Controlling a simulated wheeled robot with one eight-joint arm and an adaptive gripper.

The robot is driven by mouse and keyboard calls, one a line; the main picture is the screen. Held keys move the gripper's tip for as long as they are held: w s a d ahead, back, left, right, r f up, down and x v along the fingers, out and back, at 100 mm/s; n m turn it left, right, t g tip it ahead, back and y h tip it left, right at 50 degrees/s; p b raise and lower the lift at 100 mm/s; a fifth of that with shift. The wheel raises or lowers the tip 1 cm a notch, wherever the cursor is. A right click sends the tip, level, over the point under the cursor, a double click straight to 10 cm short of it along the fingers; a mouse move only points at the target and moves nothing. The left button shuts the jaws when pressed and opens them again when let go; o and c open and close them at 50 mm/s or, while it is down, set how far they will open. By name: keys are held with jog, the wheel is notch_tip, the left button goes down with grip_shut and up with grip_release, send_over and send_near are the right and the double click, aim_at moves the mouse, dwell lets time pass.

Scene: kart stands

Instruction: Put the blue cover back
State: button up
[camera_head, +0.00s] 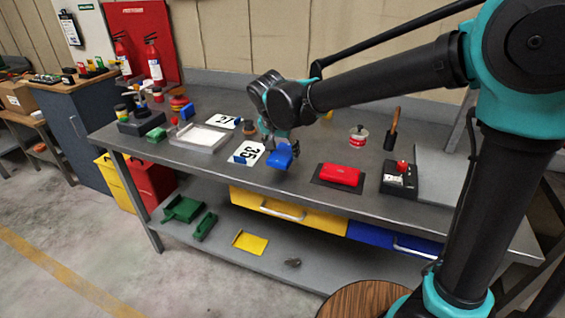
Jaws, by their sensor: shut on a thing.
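My gripper (275,141) is shut on the blue cover (282,158) and holds it near the front edge of the grey bench (300,190). The cover looks tilted. I cannot tell whether its lower edge touches the bench top. The gripper's fingers are small and dark, partly hidden by the wrist and the cover.
A red cover (340,174) lies on a black pad to the right, beside a black box with a red knob (400,177). A white "35" card (246,153) lies just left of the cover.

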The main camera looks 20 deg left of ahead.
jog(key=shift+f, duration=2.2)
jog(key=o, duration=1.4)
jog(key=shift+f, duration=0.1)
jog(key=shift+c, duration=0.2)
jog(key=v, duration=1.2)
